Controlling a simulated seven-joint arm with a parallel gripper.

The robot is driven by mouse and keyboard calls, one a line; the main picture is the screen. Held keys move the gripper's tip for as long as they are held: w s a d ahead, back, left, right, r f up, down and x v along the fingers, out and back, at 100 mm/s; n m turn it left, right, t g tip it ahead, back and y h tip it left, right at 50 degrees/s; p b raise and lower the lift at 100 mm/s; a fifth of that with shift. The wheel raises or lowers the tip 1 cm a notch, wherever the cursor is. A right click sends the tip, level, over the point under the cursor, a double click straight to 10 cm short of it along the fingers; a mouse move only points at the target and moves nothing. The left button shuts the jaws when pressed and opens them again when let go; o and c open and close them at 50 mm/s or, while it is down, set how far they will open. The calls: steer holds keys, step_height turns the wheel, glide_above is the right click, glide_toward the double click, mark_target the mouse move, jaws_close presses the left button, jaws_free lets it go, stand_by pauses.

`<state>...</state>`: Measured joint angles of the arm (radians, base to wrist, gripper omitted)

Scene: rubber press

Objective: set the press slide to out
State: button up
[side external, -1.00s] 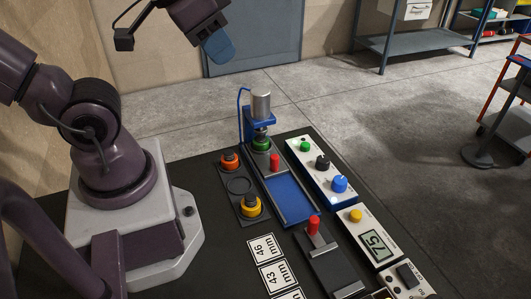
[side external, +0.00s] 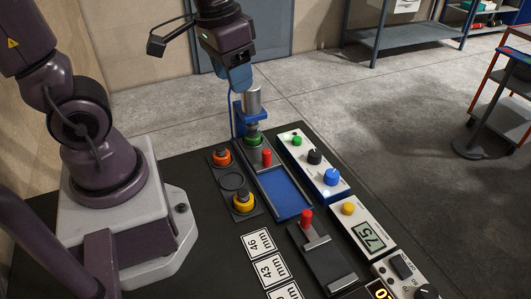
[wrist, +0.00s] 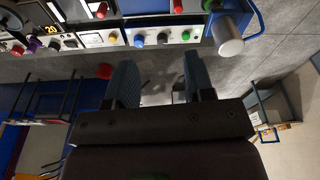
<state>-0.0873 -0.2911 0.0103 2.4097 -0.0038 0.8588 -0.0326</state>
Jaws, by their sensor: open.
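The press (side external: 253,101) has a silver cylinder on a blue frame at the far end of the black bench. In front of it a grey-edged blue slide track (side external: 290,196) runs toward the camera. A red knob (side external: 267,157) stands at the track's press end, beside a green ring (side external: 255,141) under the press head. My gripper (side external: 238,78) hangs above and just behind the press, clear of the knob. In the wrist view my gripper (wrist: 160,85) has its two blue fingers apart with nothing between them, and the silver cylinder (wrist: 229,44) is to their right.
A second red knob (side external: 306,219) stands on a dark grey slide nearer the camera. A control box (side external: 315,165) with green, black and blue knobs lies right of the track. Orange (side external: 221,157) and yellow (side external: 243,202) ringed parts sit left of it. Number cards lie in front.

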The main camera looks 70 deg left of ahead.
mark_target(267, 151)
steer(key=w+a+f+n+g, duration=0.1)
steer(key=w+a+f+n, duration=0.1)
steer(key=w+f+n, duration=0.3)
steer(key=w+a+f+g, duration=0.1)
steer(key=w+a+f, duration=0.2)
steer(key=f, duration=1.7)
steer(key=shift+w+d+f, duration=0.2)
steer(key=shift+d+f, duration=0.05)
steer(key=shift+d, duration=0.1)
jaws_close()
